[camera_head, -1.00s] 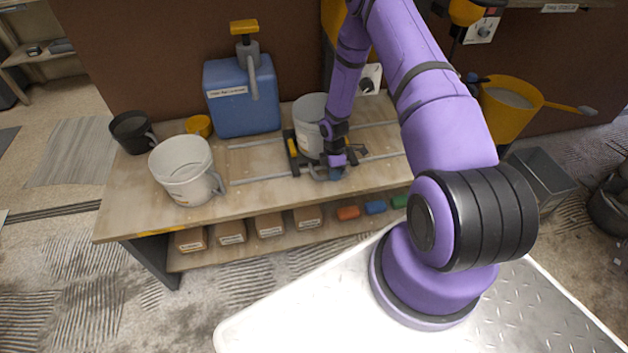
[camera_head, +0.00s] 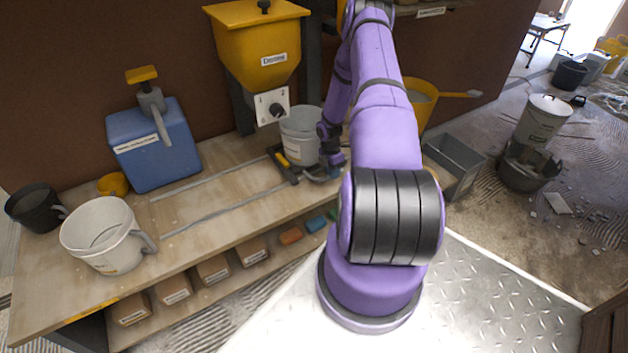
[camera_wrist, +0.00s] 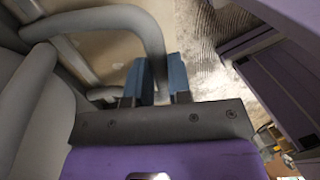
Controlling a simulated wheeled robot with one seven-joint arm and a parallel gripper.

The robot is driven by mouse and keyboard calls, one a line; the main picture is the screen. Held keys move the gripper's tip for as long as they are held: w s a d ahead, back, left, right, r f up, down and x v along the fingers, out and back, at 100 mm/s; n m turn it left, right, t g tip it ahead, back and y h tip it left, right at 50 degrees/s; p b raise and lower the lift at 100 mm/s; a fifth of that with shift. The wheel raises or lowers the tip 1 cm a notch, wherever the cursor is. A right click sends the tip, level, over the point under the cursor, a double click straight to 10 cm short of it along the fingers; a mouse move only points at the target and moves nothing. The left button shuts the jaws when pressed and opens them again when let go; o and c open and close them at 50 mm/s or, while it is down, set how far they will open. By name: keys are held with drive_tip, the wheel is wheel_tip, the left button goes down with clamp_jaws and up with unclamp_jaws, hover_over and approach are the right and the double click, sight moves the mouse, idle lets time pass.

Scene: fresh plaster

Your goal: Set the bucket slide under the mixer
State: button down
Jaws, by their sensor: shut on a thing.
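The bucket slide (camera_head: 284,165) is a dark frame with a yellow block, sitting on two rails on the bench. A grey-white bucket (camera_head: 299,138) stands upright on it. My gripper (camera_head: 328,174) is at the slide's front right; in the wrist view its blue fingers (camera_wrist: 161,82) are shut on the slide's grey curved handle (camera_wrist: 150,35). A yellow hopper (camera_head: 258,48) with a label and a numbered dial plate (camera_head: 272,105) hangs above the rails. The bucket is to the right of the dial. I cannot tell which unit is the mixer; my arm hides the area right of the bucket.
A blue tank (camera_head: 155,145) with a pump, a small yellow cup (camera_head: 113,185), a black jug (camera_head: 34,207) and a white bucket (camera_head: 100,235) stand at the bench's left. Bare rail (camera_head: 225,208) lies left of the slide. A yellow funnel (camera_head: 421,102) is right of my arm.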

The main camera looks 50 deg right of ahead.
drive_tip(key=s+d, duration=0.2)
drive_tip(key=d, duration=0.4)
drive_tip(key=s+d, duration=0.2)
drive_tip(key=d, duration=0.5)
drive_tip(key=s+d, duration=0.2)
drive_tip(key=d, duration=0.5)
drive_tip(key=shift+s, duration=0.25)
drive_tip(key=shift+d+r, duration=0.1)
drive_tip(key=c, duration=1.1)
unclamp_jaws()
drive_tip(key=shift+o, duration=0.2)
wheel_tip(320, 180, up, 10)
drive_tip(key=w, duration=0.2)
drive_tip(key=shift+d+r, duration=0.2)
drive_tip(key=shift+d, duration=0.1)
